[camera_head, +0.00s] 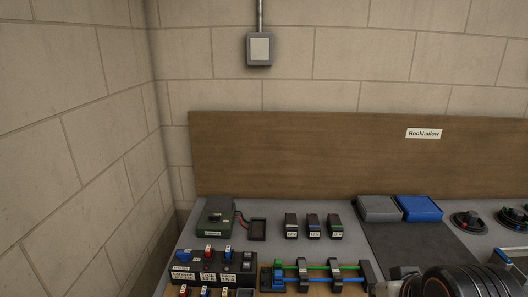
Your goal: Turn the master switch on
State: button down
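I cannot tell for certain which part is the master switch, as the small labels are unreadable. A black switch box (214,264) with white labels stands at the bench's left front. It carries red and blue pieces on top and a dark rocker-like switch (247,259) at its right end. A dark green box (215,218) with a small black part on top sits behind it, with a red lead running to a black holder (258,229). A grey wall box (260,49) with a pale plate hangs above the backboard. My gripper's fingers do not show; part of my arm is at the lower right.
Three small labelled black blocks (313,226) stand mid-bench. Green and blue rods (316,270) lie in black holders in front. Grey (380,208) and blue (419,208) bins stand behind a dark mat (410,245). Round black parts (468,220) are at right. A block wall (75,130) borders the left.

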aim_at(184, 256)
jog(key=u, duration=1.25)
jog(key=i+j, duration=0.1)
jog(key=i, duration=0.75)
jog(key=l+z, duration=0.05)
